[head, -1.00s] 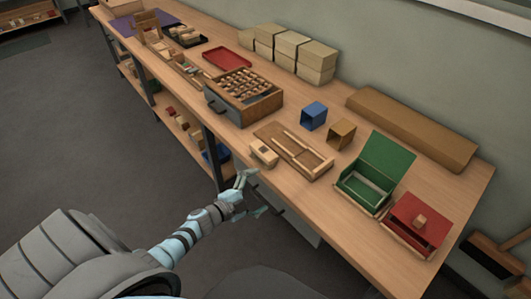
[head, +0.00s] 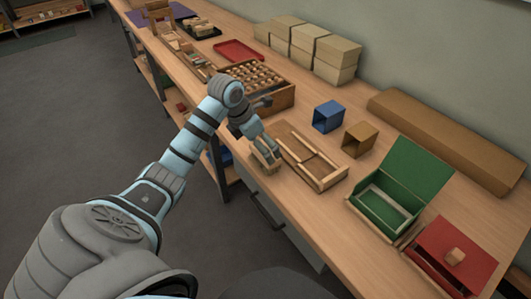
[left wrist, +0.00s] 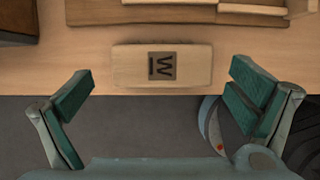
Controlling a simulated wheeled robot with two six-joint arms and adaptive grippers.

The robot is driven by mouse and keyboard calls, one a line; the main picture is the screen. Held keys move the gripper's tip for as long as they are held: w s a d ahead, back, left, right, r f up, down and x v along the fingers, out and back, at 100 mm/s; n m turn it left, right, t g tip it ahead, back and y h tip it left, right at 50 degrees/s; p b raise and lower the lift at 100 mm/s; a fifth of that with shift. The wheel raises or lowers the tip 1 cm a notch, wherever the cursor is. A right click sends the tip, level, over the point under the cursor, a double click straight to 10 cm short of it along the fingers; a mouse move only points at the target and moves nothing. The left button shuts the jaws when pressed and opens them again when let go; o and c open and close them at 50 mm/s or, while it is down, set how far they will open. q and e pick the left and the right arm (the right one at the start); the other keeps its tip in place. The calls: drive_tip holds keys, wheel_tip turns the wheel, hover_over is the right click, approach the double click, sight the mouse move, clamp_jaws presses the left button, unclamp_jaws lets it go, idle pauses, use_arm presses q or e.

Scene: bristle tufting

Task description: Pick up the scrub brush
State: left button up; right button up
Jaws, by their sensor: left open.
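A small pale wooden block, which I take for the scrub brush (head: 267,163), lies at the front edge of the workbench. In the left wrist view the brush (left wrist: 135,66) shows a dark square mark with letter-like lines on its top. Nothing is between the pads. My right gripper is not in view.
A wooden tray (head: 328,182) lies just behind the brush. A box of wooden pegs (head: 284,100) stands to the left. Blue (head: 327,116) and brown (head: 359,139) cups, a green box (head: 418,165) and a red-lidded box (head: 462,245) are to the right.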

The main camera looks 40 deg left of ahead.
use_arm(q)
drive_tip(key=x, duration=0.3)
drive_tip(key=shift+d+f+b, duration=0.15)
drive_tip(key=shift+f+b, duration=0.1)
drive_tip(key=shift+b, duration=0.05)
drive_tip(key=shift+f, duration=0.3)
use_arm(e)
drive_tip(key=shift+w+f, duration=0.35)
use_arm(q)
drive_tip(key=c, duration=0.9)
drive_tip(key=shift+c, duration=0.2)
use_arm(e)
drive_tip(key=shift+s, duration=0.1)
use_arm(q)
drive_tip(key=shift+r, duration=0.1)
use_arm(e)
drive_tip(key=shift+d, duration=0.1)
use_arm(q)
wheel_tip(320, 180, up, 20)
drive_tip(key=p, duration=0.8)
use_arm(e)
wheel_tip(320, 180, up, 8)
